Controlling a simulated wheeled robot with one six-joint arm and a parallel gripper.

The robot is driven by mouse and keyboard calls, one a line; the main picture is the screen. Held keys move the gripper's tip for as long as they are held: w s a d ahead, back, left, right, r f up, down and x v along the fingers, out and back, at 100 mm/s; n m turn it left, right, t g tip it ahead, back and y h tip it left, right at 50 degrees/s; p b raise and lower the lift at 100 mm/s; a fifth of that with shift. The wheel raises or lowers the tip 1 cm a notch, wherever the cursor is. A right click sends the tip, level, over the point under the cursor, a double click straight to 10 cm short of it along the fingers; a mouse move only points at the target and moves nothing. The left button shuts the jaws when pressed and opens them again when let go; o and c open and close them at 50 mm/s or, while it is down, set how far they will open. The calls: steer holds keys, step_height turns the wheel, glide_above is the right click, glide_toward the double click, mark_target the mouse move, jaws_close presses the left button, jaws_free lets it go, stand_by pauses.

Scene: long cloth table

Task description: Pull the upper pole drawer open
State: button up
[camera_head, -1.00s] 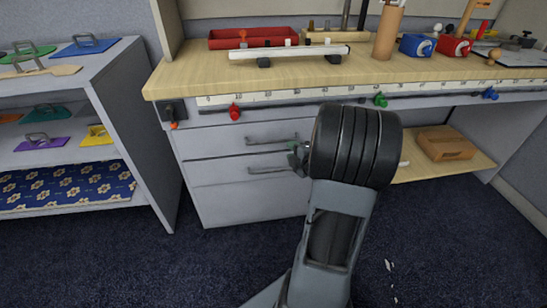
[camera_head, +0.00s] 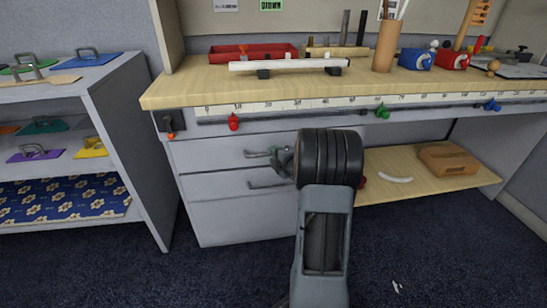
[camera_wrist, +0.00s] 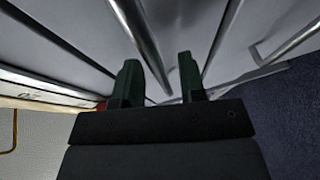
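The upper drawer (camera_head: 208,160) is a light grey front under the table's left part and looks shut. Its bar handle (camera_head: 255,154) is partly covered by my gripper (camera_head: 282,158) at the right end. In the wrist view the handle bar (camera_wrist: 140,34) runs down into the gap between the two dark green fingers of my gripper (camera_wrist: 158,62). The fingers are apart, one on each side of the bar. I cannot tell whether either finger touches it.
A lower drawer handle (camera_head: 265,185) is close below; it also shows in the wrist view (camera_wrist: 292,40). The wooden tabletop (camera_head: 190,90) overhangs, with a ruler rail (camera_head: 300,104) and coloured knobs under its edge. A shelf unit (camera_head: 125,115) stands left.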

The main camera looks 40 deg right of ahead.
steer(key=shift+w+f, duration=0.1)
steer(key=shift+w, duration=0.5)
jaws_close()
